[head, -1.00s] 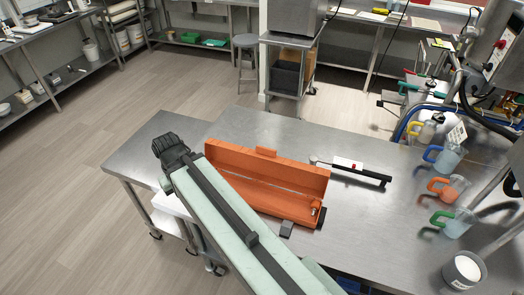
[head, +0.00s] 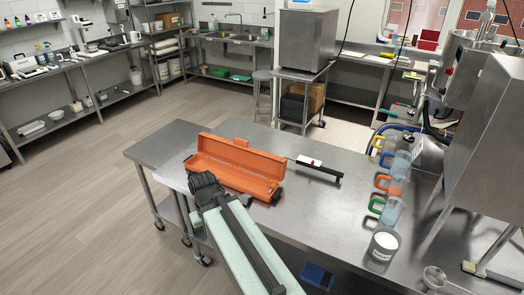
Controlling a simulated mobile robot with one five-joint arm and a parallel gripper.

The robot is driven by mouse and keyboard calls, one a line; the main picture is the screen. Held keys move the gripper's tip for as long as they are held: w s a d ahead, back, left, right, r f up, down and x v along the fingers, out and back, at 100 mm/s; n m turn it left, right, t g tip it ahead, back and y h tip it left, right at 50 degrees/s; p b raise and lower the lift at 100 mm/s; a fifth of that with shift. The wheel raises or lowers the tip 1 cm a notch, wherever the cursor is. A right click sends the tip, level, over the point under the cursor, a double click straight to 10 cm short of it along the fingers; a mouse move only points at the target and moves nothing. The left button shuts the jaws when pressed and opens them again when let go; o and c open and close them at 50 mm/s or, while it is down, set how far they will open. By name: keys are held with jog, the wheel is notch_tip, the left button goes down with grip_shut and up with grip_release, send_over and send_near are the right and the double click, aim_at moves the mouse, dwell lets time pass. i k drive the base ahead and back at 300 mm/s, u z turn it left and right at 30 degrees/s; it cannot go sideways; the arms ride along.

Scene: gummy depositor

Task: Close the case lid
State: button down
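The long orange case (head: 232,179) lies open on the steel table. Its lid (head: 243,155) stands up along the far long side, with a small tab on its top edge. The inside of the case looks mostly empty. My gripper (head: 203,181) is a dark shape at the near left side of the case, at the end of my pale green arm. It overlaps the near left part of the case in the head view; whether it touches the case cannot be told. Its fingers are too dark and small to tell open from shut.
A black-handled tool with a white and red part (head: 320,169) lies right of the case. Several jugs with coloured handles (head: 390,187) and a tub of white stuff (head: 383,245) stand at the table's right. The table (head: 315,215) is clear in front of the case.

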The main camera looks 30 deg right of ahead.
aim_at(237, 153)
jog(key=u, duration=0.1)
jog(key=k, duration=0.2)
jog(key=u, duration=2.2)
jog(key=i, duration=1.65)
jog(key=z, duration=3.75)
jog(key=i, duration=1.2)
jog(key=u, duration=0.05)
